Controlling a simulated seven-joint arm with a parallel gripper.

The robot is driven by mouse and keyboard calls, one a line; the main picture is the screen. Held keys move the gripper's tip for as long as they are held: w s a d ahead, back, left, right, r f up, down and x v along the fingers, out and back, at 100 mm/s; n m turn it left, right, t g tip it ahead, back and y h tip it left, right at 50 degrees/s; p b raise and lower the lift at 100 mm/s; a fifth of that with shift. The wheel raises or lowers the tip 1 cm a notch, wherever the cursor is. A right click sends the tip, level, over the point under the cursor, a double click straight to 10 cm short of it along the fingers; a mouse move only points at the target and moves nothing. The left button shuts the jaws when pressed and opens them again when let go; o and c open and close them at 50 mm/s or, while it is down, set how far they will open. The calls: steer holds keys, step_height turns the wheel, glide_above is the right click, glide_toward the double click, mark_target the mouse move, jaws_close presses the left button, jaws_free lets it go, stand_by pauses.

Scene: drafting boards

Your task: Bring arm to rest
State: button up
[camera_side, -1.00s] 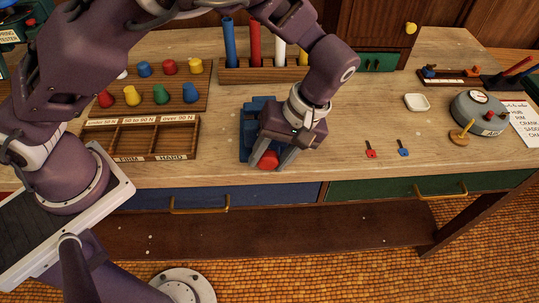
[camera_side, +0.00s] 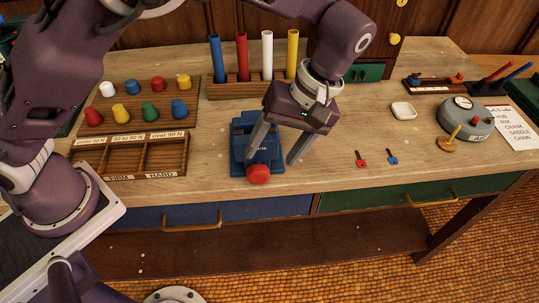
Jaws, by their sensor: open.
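My gripper (camera_side: 270,155) is open and empty. It hangs above and partly in front of a blue device (camera_side: 239,155) with a red knob (camera_side: 258,174) at its front, near the front edge of the wooden bench (camera_side: 330,182). The two grey fingers are spread wide. In the picture the left finger overlaps the blue device and the right finger is to the right of the red knob. Part of the blue device is hidden behind the gripper.
A rack with coloured tubes (camera_side: 241,89) stands behind. At left are a board of coloured pegs (camera_side: 95,117) and a divided tray (camera_side: 89,163). Red (camera_side: 361,159) and blue (camera_side: 392,157) keys, a white dish (camera_side: 403,111) and a grey gauge (camera_side: 468,122) are at right.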

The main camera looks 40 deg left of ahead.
steer(key=s+a+r+m+t+h, duration=0.25)
steer(key=s+a+r, duration=0.25)
steer(key=a+r, duration=0.25)
steer(key=s+a+r+m+t+h, duration=0.25)
steer(key=s+a+r, duration=0.3)
steer(key=r, duration=0.35)
steer(key=s+a+f+m+t+y, duration=0.1)
steer(key=s+a+m+t, duration=0.2)
steer(key=s, duration=0.3)
steer(key=shift+s+a+m+t+y, duration=0.2)
steer(key=shift+a+m+t+y, duration=0.2)
steer(key=shift+m, duration=0.1)
